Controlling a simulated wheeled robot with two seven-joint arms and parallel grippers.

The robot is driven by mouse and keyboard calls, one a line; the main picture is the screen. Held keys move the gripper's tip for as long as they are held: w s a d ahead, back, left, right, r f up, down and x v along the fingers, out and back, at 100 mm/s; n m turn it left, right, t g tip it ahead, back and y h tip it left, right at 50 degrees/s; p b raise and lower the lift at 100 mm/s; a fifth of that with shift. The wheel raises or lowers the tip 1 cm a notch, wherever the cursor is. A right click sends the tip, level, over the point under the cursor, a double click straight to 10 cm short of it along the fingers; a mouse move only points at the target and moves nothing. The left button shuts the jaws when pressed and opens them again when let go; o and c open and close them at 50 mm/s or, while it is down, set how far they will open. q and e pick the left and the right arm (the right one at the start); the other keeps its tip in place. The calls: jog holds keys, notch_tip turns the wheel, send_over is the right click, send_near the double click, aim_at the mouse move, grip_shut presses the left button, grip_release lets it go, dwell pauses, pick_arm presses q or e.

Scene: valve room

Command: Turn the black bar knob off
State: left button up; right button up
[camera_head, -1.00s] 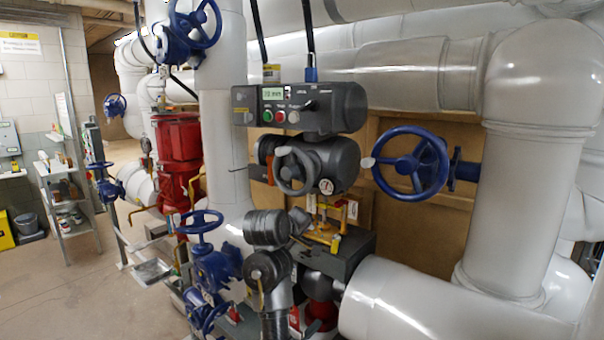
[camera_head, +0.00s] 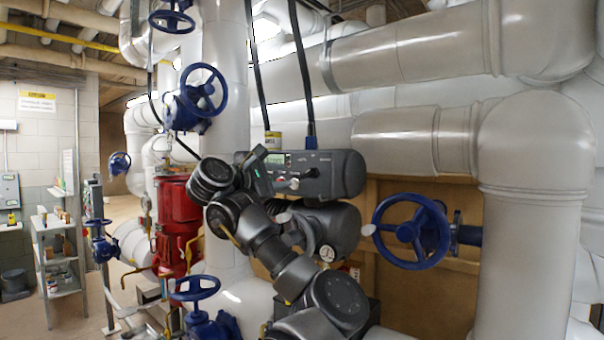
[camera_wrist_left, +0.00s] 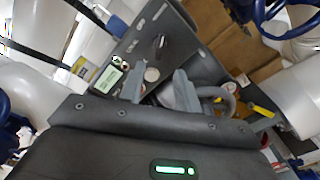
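The grey control box (camera_head: 340,174) carries a small green display and a row of controls. The black bar knob (camera_head: 311,173) shows small on its front, right of the display; its exact angle is hard to read. In the left wrist view the knob (camera_wrist_left: 161,46) appears as a dark bar on the panel, beyond the fingertips. My left gripper (camera_head: 262,172) is in front of the left part of the panel, near the display. Contact with the panel cannot be told. My right gripper is out of view.
A grey handwheel (camera_wrist_left: 222,98) sits below the box, partly behind my arm in the head view. A blue handwheel (camera_head: 411,231) stands to the right, and another (camera_head: 202,90) at upper left. Large pipes (camera_head: 535,220) fill the right side. Open floor is at far left.

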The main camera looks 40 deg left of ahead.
aim_at(305, 174)
pick_arm(q)
jog(key=w+p, duration=0.4)
jog(key=w, duration=0.4)
jog(key=shift+w+r, duration=0.1)
jog(key=shift+w, duration=0.2)
jog(key=shift+w+a+p, duration=0.1)
jog(key=shift+w+p, duration=0.2)
jog(key=shift+w, duration=0.15)
grip_shut()
